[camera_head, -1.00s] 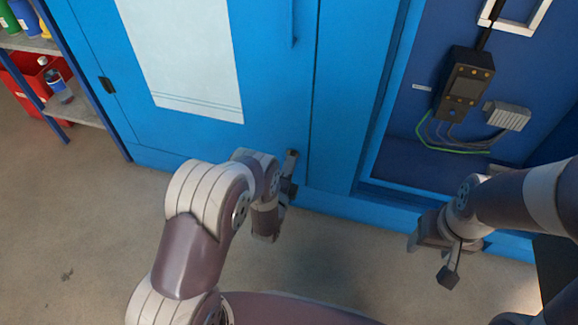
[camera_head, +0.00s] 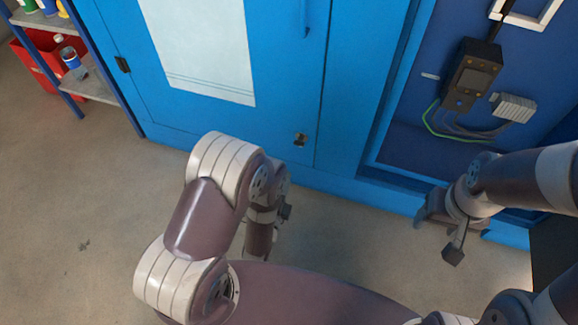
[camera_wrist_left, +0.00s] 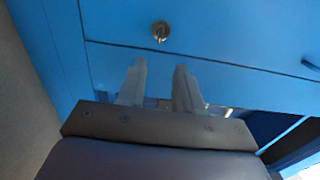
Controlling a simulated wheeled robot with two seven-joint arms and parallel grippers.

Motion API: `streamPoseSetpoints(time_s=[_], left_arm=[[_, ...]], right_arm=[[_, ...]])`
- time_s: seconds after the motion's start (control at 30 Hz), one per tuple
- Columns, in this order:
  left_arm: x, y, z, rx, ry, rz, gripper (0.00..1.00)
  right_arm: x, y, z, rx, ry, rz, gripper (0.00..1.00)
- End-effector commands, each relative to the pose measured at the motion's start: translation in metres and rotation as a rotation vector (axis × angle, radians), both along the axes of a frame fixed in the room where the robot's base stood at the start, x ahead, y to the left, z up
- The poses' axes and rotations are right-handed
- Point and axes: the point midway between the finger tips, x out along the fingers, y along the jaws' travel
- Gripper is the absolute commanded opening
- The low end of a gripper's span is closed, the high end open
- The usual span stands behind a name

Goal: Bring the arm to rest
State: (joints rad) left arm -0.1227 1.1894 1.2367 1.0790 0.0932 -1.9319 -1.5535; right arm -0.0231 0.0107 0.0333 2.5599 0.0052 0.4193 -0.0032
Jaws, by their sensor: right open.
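My left arm (camera_head: 205,215) is bent in front of the blue cabinet (camera_head: 215,125). Its gripper is mostly hidden behind the wrist in the head view. In the left wrist view, the left gripper (camera_wrist_left: 158,88) has its two fingers apart with nothing between them, facing the blue cabinet front. A round metal lock (camera_wrist_left: 160,31) shows beyond the fingertips, apart from them; it also shows in the head view (camera_head: 300,139). My right gripper (camera_head: 438,210) is open and empty, in front of the cabinet's lower edge at the right.
A dark control box (camera_head: 471,75) with cables is mounted in the open blue recess at the right. A shelf (camera_head: 90,85) with bottles and a red bin (camera_head: 35,65) stand at the far left. The concrete floor (camera_head: 80,210) at the left is clear.

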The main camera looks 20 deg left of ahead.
Motion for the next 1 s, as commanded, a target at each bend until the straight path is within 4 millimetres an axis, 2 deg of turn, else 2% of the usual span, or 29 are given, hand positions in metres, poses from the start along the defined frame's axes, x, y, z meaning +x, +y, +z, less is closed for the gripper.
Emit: streamPoseSetpoints(time_s=[0.5,0.6,0.67,0.77,0.8,0.83,0.87,0.93,0.97,1.0], left_arm=[[-0.002,0.0,-0.001,0.0,0.0,0.0,0.35],[-0.002,0.0,-0.004,-0.051,0.02,0.001,0.35],[-0.004,0.001,-0.027,-0.154,0.135,0.013,0.35],[-0.04,0.004,-0.093,-0.381,0.526,0.114,0.35],[-0.049,0.003,-0.108,-0.489,0.694,0.195,0.35],[-0.055,0.003,-0.112,-0.568,0.809,0.269,0.35],[-0.059,0.002,-0.109,-0.642,0.913,0.351,0.35],[-0.068,0.002,-0.082,-0.791,1.114,0.569,0.35],[-0.073,0.002,-0.062,-0.845,1.183,0.67,0.35],[-0.082,0.002,-0.029,-0.905,1.26,0.808,0.35]], right_arm=[[0.0,0.0,0.0,0.0,0.0,0.0,0.61],[0.0,0.0,0.0,0.0,0.0,0.0,0.61],[0.0,0.0,0.0,0.0,0.0,0.0,0.61],[0.0,0.0,0.0,0.0,0.0,0.0,0.61],[0.0,0.0,0.001,0.0,0.0,0.0,0.61],[0.0,0.0,0.003,0.0,0.0,0.0,0.61],[0.0,0.0,0.004,0.0,0.0,0.0,0.61],[0.0,0.0,0.009,0.0,0.0,0.0,0.61],[0.0,0.0,0.011,0.0,0.0,0.0,0.61],[0.0,0.0,0.015,0.0,0.0,0.0,0.61]])
